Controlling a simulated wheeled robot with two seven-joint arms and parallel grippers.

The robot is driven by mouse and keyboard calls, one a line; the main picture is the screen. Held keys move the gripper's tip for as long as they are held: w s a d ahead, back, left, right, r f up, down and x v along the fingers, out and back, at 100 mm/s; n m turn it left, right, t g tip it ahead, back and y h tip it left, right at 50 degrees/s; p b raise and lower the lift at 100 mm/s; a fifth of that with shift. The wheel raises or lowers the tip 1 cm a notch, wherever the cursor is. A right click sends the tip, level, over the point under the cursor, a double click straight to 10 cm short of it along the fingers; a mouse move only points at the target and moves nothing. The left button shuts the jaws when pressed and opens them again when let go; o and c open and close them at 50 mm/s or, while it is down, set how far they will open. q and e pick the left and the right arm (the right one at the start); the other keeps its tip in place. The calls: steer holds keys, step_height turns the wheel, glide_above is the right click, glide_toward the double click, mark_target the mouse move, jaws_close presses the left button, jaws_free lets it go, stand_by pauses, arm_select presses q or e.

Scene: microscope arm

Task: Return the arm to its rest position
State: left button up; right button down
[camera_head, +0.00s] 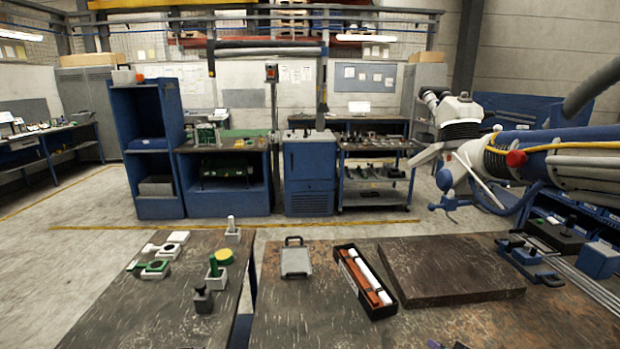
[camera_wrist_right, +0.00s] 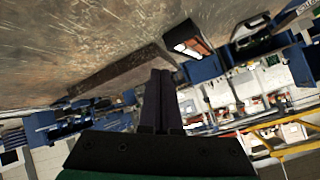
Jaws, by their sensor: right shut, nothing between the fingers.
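The microscope arm reaches in from the right edge in the head view, a thick jointed boom (camera_head: 560,160) with a yellow cable and a red knob (camera_head: 516,158). It carries the white microscope head (camera_head: 459,112) with dark eyepieces, raised above the right end of the table. My right gripper (camera_head: 446,345) shows only as small dark purple tips at the bottom edge, well apart from the arm. In the right wrist view its two dark fingers (camera_wrist_right: 158,75) are together and empty. I cannot make out the microscope arm there. My left gripper is not in view.
A dark wooden board (camera_head: 447,270) lies on the table, beside an open black box (camera_head: 364,281) holding red and white rods. A grey plate with a handle (camera_head: 296,259) lies to the left. Blue clamps and metal rails (camera_head: 575,268) occupy the right end.

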steer(key=s+a+f+n+g, duration=0.3)
steer(key=s+n+g, duration=0.1)
steer(key=s, duration=0.7)
steer(key=s+a+f+n+g, duration=0.2)
steer(key=s+a+n+g, duration=0.15)
steer(key=s, duration=0.65)
steer(key=s+f+n+g+b, duration=0.1)
steer(key=s+f+b, duration=0.15)
steer(key=f, duration=2.35)
steer(key=s+d+f+g, duration=0.1)
steer(key=s+d+f, duration=0.2)
steer(key=s+f, duration=1.2)
steer(key=shift+s+d+y+b, duration=0.2)
steer(key=shift+s+y+b, duration=0.15)
steer(key=shift+s, duration=0.6)
